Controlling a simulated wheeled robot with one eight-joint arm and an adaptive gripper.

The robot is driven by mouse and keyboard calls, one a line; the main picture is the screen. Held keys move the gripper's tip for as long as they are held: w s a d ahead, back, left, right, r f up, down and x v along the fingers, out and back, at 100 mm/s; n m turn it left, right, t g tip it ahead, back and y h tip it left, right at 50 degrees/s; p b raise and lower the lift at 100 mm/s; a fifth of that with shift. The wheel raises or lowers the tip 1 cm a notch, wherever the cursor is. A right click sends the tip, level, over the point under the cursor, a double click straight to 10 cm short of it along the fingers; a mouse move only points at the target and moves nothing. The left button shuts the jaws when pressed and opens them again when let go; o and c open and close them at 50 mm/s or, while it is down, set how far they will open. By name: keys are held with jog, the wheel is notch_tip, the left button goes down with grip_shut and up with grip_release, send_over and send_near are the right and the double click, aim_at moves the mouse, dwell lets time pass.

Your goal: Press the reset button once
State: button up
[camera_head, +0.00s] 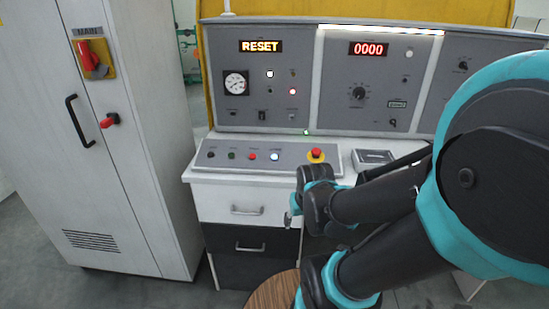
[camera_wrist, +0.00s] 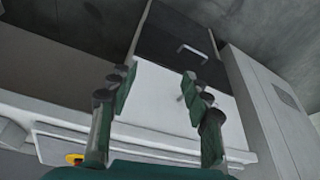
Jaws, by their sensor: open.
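A sloped button panel (camera_head: 263,154) stands on the desk front. It carries a row with a black button (camera_head: 211,155), a green button (camera_head: 231,155), a red button (camera_head: 252,156) and a lit white button (camera_head: 275,156). Their labels are too small to read, so I cannot tell which is reset. The display (camera_head: 261,46) reads RESET. My gripper (camera_head: 290,217) is in front of the drawers, lower than the panel and apart from it. In the wrist view my gripper (camera_wrist: 157,88) is open and empty, with drawer fronts beyond its fingers.
A red emergency stop (camera_head: 316,155) on yellow sits at the panel's right end; its yellow part (camera_wrist: 75,158) shows in the wrist view. A white cabinet (camera_head: 120,150) stands left. A round wooden stool top (camera_head: 272,292) is below my arm. The upright console (camera_head: 265,90) rises behind.

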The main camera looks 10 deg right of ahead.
grip_shut()
dwell(1.3)
